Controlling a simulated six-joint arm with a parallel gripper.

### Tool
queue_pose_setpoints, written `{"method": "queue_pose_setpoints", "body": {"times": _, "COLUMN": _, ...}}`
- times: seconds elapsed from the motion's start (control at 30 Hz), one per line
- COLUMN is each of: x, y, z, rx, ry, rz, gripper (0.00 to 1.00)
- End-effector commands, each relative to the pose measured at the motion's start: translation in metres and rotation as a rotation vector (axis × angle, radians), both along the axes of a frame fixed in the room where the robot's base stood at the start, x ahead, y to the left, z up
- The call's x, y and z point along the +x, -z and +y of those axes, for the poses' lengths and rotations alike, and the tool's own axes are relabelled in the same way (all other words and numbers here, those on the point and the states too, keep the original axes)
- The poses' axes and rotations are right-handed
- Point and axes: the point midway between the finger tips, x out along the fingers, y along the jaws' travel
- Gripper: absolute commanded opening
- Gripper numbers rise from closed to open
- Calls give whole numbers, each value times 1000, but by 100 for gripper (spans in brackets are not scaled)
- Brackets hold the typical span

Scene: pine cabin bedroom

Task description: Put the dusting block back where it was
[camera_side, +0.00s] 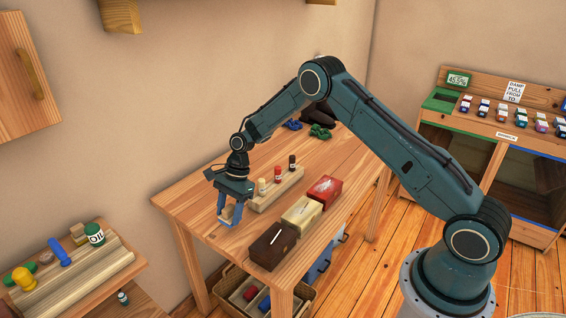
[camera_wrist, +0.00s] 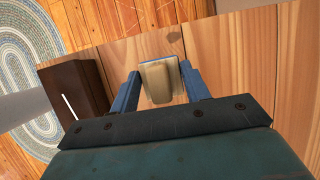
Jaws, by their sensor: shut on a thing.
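My gripper (camera_side: 228,216) is low over the left end of the wooden table (camera_side: 205,190), pointing down. Its blue fingers (camera_wrist: 160,74) are shut on a tan block, the dusting block (camera_wrist: 158,82), one finger on each side. In the side view the dusting block (camera_side: 228,212) shows partly between the fingers. In the wrist view a thin blue edge shows at its far end. I cannot tell whether its underside touches the tabletop. No mark showing its earlier place can be made out.
A dark brown box (camera_side: 272,246), a cream box (camera_side: 301,214) and a red box (camera_side: 325,190) line the table's front edge. A wooden rack (camera_side: 285,190) with small bottles stands close behind my gripper.

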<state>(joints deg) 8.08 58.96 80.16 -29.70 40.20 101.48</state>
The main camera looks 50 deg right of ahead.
Motion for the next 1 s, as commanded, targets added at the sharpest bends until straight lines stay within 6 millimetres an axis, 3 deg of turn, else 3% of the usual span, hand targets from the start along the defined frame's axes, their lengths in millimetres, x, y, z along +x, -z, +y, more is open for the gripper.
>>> {"method": "queue_pose_setpoints", "body": {"times": 0.3, "x": 0, "y": 34, "z": 0, "rx": 1, "ry": -1, "rz": 1, "gripper": 28}}
{"method": "queue_pose_setpoints", "body": {"times": 0.77, "x": 0, "y": 39, "z": 0, "rx": 0, "ry": 0, "rz": 0, "gripper": 28}}
{"method": "queue_pose_setpoints", "body": {"times": 0.8, "x": 0, "y": 39, "z": 0, "rx": 0, "ry": 0, "rz": 0, "gripper": 48}}
{"method": "queue_pose_setpoints", "body": {"times": 0.9, "x": 0, "y": 39, "z": 0, "rx": 0, "ry": 0, "rz": 0, "gripper": 68}}
{"method": "queue_pose_setpoints", "body": {"times": 1.0, "x": 0, "y": 39, "z": 0, "rx": 0, "ry": 0, "rz": 0, "gripper": 68}}
